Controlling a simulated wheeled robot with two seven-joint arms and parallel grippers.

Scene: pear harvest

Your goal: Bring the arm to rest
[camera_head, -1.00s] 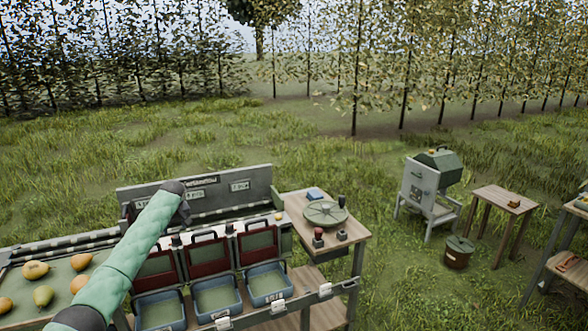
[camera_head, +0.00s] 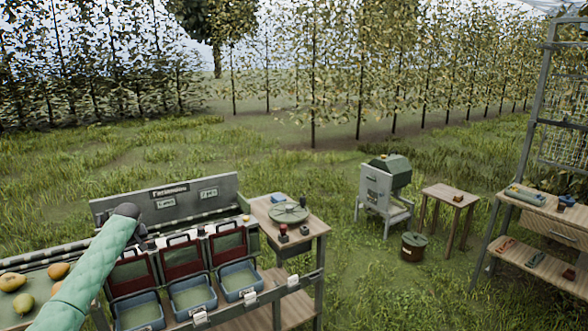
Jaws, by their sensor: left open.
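My left arm comes in from the lower left in a green sleeve and reaches over the sorting bench. My left gripper (camera_head: 140,240) is at its far end, dark and small, near the bench's back panel (camera_head: 222,192). Its fingers are largely hidden behind the dark wrist, and nothing shows held in it. My right gripper and arm are not in view.
Several pears (camera_head: 12,282) lie on the green tray at the left. Blue bins (camera_head: 192,294) stand along the bench front. A wooden side table (camera_head: 312,228) holds a round green disc (camera_head: 288,213). A grey-green machine (camera_head: 385,185), a bucket (camera_head: 413,247) and grass lie beyond.

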